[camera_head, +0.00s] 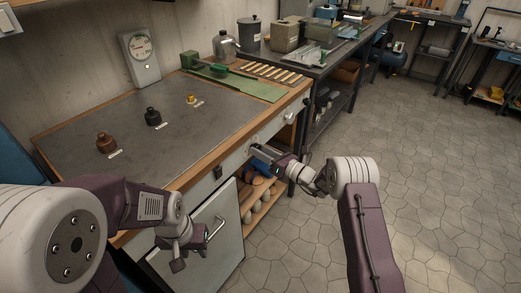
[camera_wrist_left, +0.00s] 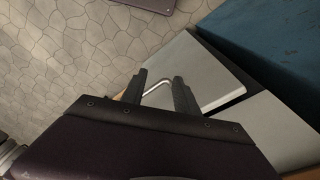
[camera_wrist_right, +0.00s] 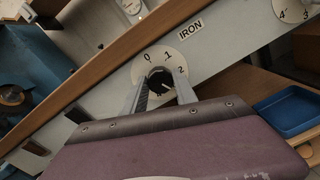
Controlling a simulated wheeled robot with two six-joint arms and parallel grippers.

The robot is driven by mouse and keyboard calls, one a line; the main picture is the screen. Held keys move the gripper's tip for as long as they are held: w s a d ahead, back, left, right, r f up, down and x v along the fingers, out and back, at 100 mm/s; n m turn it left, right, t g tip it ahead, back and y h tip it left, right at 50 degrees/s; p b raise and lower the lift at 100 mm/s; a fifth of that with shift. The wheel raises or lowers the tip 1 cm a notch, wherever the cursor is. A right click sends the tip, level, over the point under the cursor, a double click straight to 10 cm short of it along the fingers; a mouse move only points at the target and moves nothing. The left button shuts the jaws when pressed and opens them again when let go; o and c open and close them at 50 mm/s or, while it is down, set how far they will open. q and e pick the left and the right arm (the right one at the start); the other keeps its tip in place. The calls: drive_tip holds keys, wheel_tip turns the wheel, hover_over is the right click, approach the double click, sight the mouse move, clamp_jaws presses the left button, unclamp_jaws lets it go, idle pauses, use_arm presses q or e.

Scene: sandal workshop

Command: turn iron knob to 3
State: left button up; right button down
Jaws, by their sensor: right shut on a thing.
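The iron knob (camera_wrist_right: 160,81) is black and sits on a round white dial (camera_wrist_right: 172,61) on the bench's front panel, beside an "IRON" label (camera_wrist_right: 190,29). The numbers 0, 1 and 2 show; the 3 is not visible behind my gripper. A pale mark on the knob points to the lower right side, roughly below the 2. My right gripper (camera_wrist_right: 160,92) is shut on the knob, one finger on each side. It also shows at the panel in the head view (camera_head: 257,153). My left gripper (camera_wrist_left: 162,88) is open and empty, in front of the cabinet door.
A cabinet door (camera_head: 210,245) with a metal handle (camera_wrist_left: 157,86) stands below the bench, near my left gripper. The floor to the right is clear.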

drive_tip(key=shift+m, duration=0.7)
drive_tip(key=c, duration=1)
unclamp_jaws()
drive_tip(key=shift+o, duration=0.2)
drive_tip(key=p+v, duration=0.1)
drive_tip(key=v, duration=0.8)
drive_tip(key=shift+a, duration=0.1)
